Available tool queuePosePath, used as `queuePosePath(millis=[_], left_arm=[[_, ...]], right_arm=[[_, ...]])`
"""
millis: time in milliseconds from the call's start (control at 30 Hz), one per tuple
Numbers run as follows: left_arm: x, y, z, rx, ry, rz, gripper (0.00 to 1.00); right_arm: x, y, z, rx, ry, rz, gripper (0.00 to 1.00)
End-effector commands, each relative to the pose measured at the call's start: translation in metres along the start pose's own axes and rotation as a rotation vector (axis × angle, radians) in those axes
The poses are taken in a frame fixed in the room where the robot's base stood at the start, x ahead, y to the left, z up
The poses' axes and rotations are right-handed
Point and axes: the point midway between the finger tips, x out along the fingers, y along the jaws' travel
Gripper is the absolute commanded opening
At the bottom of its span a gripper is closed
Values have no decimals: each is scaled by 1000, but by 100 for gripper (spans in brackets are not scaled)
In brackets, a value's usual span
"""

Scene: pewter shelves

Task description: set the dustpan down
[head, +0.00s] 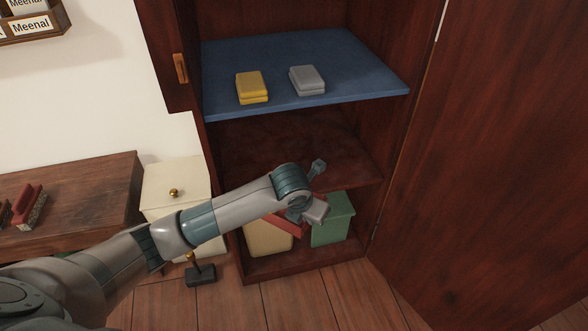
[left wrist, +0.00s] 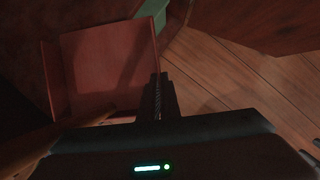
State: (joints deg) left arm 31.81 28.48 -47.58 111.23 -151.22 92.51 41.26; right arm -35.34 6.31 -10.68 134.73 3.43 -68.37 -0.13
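The red dustpan (left wrist: 105,68) fills the upper left of the left wrist view, its open tray facing the camera. In the head view only a tilted red strip of it (head: 291,226) shows below my left wrist, in the cabinet's bottom compartment; the rest is hidden by my arm and the bins. My left gripper (left wrist: 158,85) has its fingers close together at the pan's right side wall, and they appear shut on it. In the head view this gripper (head: 312,211) is in front of the bins. I cannot tell whether the dustpan rests on anything. My right gripper is not in view.
A cream bin (head: 268,240) and a green bin (head: 332,228) stand on the cabinet floor. The middle shelf (head: 290,145) looks empty. An open door (head: 490,150) stands at right.

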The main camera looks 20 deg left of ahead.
Motion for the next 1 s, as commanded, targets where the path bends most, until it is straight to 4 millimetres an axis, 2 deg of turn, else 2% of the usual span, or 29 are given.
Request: queuePosePath(millis=[533,700,1000], left_arm=[[29,79,73,-3,-2,1,0],[33,88,83,0,-3,-1,0],[33,89,83,1,-3,-1,0]], right_arm=[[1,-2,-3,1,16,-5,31],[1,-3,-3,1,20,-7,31],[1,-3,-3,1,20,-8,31]])
